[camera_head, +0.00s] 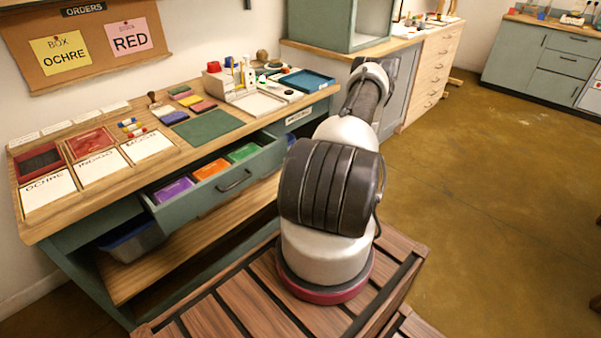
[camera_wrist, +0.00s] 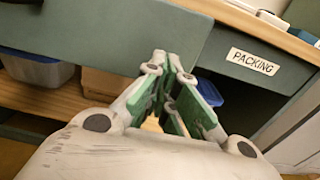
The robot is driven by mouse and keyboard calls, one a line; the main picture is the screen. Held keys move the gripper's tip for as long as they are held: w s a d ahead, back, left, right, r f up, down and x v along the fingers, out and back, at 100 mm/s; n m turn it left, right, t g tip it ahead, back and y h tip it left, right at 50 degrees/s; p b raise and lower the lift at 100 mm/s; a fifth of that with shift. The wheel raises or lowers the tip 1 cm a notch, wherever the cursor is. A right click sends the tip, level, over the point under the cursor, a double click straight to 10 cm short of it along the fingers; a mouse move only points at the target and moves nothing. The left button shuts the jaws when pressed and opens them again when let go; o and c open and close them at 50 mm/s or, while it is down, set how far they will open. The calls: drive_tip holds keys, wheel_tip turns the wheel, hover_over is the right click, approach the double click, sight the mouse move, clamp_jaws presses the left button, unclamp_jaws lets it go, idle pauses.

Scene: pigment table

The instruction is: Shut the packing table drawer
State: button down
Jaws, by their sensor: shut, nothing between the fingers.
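The packing table drawer (camera_head: 216,200) is teal with a dark bar handle (camera_head: 234,181). In the head view it stands pulled out, showing purple, orange and green contents. In the wrist view its teal front (camera_wrist: 105,35) fills the upper left. My gripper (camera_wrist: 174,60) has its green-padded fingers together and empty, overlapping the right end of the drawer front. I cannot tell whether they touch it. In the head view my gripper is hidden behind my arm. The white PACKING label (camera_wrist: 252,61) is on the table frame, right of the gripper.
The wooden tabletop (camera_head: 120,190) holds cards, trays and pigment blocks above the drawer. A lower shelf (camera_head: 190,240) carries a blue-grey bin (camera_head: 132,241), which also shows in the wrist view (camera_wrist: 38,68). The floor (camera_head: 480,180) to the right is clear.

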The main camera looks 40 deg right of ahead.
sight(279, 159)
drive_tip(key=shift+w, duration=1.45)
drive_tip(key=shift+a, duration=0.1)
drive_tip(key=w, duration=1.3)
drive_tip(key=shift+a, duration=0.2)
drive_tip(key=shift+w+r, duration=0.1)
drive_tip(key=shift+w, duration=0.3)
drive_tip(key=shift+s, duration=0.1)
drive_tip(key=s, duration=1.4)
drive_tip(key=shift+d, duration=0.25)
